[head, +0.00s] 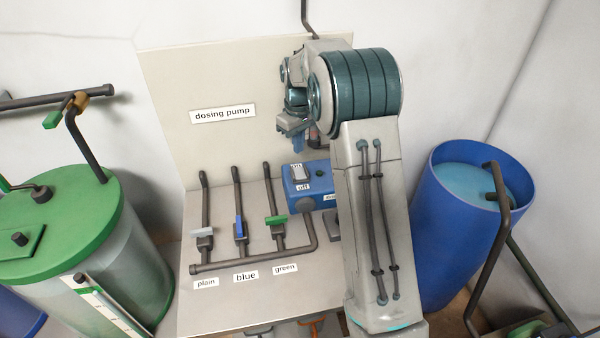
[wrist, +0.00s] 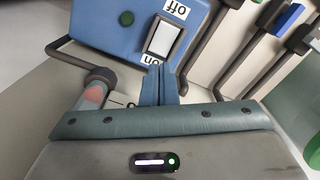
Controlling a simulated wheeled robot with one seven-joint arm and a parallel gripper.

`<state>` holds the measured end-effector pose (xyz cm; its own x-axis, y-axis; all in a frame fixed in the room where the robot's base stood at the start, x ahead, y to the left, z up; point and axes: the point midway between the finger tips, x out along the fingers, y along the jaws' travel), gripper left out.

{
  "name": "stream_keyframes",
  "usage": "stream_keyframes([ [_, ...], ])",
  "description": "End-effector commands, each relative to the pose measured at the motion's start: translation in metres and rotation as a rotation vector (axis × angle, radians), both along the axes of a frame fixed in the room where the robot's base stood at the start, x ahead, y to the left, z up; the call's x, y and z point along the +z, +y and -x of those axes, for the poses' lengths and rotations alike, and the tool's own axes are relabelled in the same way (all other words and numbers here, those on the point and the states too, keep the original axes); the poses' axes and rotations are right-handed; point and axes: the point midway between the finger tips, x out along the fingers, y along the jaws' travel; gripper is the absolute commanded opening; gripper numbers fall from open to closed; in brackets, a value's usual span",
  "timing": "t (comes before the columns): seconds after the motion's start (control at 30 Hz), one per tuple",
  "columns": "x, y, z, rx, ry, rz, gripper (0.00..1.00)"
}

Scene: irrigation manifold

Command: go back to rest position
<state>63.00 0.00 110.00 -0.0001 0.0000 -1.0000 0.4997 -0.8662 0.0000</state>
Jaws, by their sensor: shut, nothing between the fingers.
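My gripper (head: 298,146) is above the blue dosing pump box (head: 312,188) in the head view, with my arm bent over it from the right. In the wrist view its two blue fingers (wrist: 158,84) are together with nothing between them. Their tips appear close to the "on" end of the white rocker switch (wrist: 163,38) on the blue box (wrist: 100,25); I cannot tell whether they touch. The switch (head: 298,172) also shows in the head view, below my gripper. A round green spot (wrist: 127,18) is on the box.
A green-lidded tank (head: 60,220) stands left, a blue barrel (head: 450,235) right. The panel (head: 175,90) stands behind.

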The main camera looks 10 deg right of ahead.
Motion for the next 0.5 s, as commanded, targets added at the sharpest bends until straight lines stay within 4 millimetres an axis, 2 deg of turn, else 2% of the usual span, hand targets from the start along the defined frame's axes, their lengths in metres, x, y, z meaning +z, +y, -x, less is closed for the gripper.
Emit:
stream_keyframes([
  [0.3,0.003,0.0,0.003,-0.005,-0.004,0.0,0.0],
  [0.37,0.008,0.0,0.008,-0.014,-0.011,-0.001,0.0],
  [0.5,0.03,0.0,0.031,-0.054,-0.04,-0.003,0.0],
])
